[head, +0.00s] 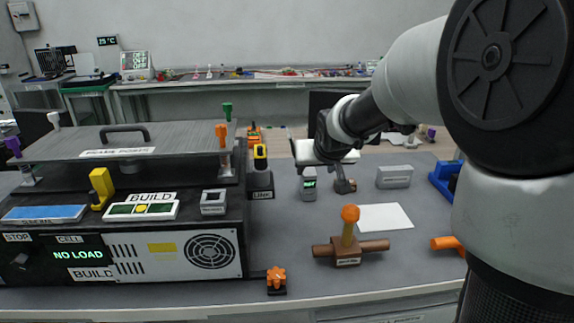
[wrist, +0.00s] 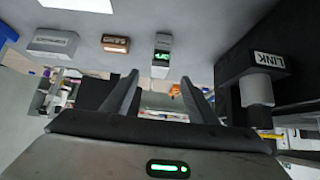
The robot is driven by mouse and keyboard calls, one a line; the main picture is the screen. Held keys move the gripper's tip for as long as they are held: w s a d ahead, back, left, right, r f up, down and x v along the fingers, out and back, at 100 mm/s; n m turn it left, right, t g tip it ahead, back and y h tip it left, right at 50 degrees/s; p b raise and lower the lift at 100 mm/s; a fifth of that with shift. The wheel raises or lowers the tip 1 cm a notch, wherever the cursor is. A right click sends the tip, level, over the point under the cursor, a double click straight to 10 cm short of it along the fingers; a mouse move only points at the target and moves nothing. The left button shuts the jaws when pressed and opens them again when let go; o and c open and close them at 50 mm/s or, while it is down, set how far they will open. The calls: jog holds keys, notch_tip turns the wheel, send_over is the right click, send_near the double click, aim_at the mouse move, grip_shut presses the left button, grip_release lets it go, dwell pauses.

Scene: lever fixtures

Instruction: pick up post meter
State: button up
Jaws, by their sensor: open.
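A small grey upright device with a green lit display, which I take to be the post meter (head: 309,187), stands on the grey table near the middle of the head view. It also shows in the wrist view (wrist: 161,56), beyond the fingertips and roughly between them in the picture. My gripper (wrist: 161,90) is open, with nothing between its two fingers. In the head view the end of my arm is behind and above the meter, and the fingertips are hard to make out there. The meter's label is too small to read.
A black block marked LINK (head: 260,186) stands left of the meter. A small brown-based item (head: 345,185) and a grey box (head: 394,177) stand to its right. A lever with an orange knob (head: 350,214) and a white sheet (head: 384,217) are nearer. The large control bench (head: 190,250) fills the left.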

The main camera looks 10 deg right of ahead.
aim_at(310, 176)
jog(key=b+x, duration=0.2)
jog(key=x, duration=0.6)
jog(key=shift+w+a+f, duration=0.1)
jog(key=shift+w+f, duration=0.05)
jog(key=shift+f, duration=0.1)
jog(key=b+x, duration=0.1)
jog(key=x, duration=0.3)
jog(key=shift+f, duration=0.25)
jog(key=shift+w+f+b, duration=0.35)
jog(key=c, duration=1.3)
jog(key=shift+r, duration=0.1)
grip_shut()
